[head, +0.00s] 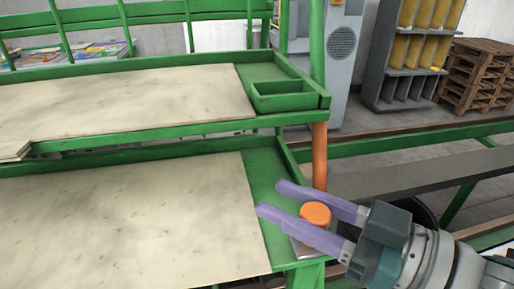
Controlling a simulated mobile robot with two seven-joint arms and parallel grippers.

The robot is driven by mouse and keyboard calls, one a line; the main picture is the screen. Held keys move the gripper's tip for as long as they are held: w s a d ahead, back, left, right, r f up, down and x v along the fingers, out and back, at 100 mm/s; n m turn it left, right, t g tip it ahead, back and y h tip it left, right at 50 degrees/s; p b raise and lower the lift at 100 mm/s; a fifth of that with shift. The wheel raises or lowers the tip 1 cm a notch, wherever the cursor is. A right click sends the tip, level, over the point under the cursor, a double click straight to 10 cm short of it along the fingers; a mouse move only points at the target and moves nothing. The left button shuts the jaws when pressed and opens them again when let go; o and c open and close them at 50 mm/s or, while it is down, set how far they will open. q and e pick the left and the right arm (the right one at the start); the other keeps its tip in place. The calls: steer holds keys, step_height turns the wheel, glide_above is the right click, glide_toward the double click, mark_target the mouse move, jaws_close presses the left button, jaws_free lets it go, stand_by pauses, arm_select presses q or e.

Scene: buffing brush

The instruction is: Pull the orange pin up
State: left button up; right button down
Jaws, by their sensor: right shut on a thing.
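The orange pin (316,212) shows as a round orange head at the right front corner of the lower green shelf. My right gripper (270,199) reaches in from the right, with one purple finger on each side of the orange head. It is shut on the pin, and its fingertips extend past it to the left. A grey metal piece shows below the near finger. The pin's lower part is hidden by that finger. My left gripper is not in view.
A green workbench holds pale boards on its upper shelf (130,98) and lower shelf (130,225). An orange and green post (320,155) rises just behind the gripper. A green tray (288,98) sits on the upper shelf. Rails and a dark beam (420,175) lie to the right.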

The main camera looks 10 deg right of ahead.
mark_target(329, 219)
steer(key=shift+a+r, duration=0.1)
steer(key=shift+r, duration=0.25)
steer(key=c, duration=0.7)
jaws_free()
steer(key=shift+c, duration=0.2)
steer(key=o, duration=0.3)
steer(key=shift+f, duration=0.15)
steer(key=b+v, duration=0.1)
steer(key=v, duration=0.9)
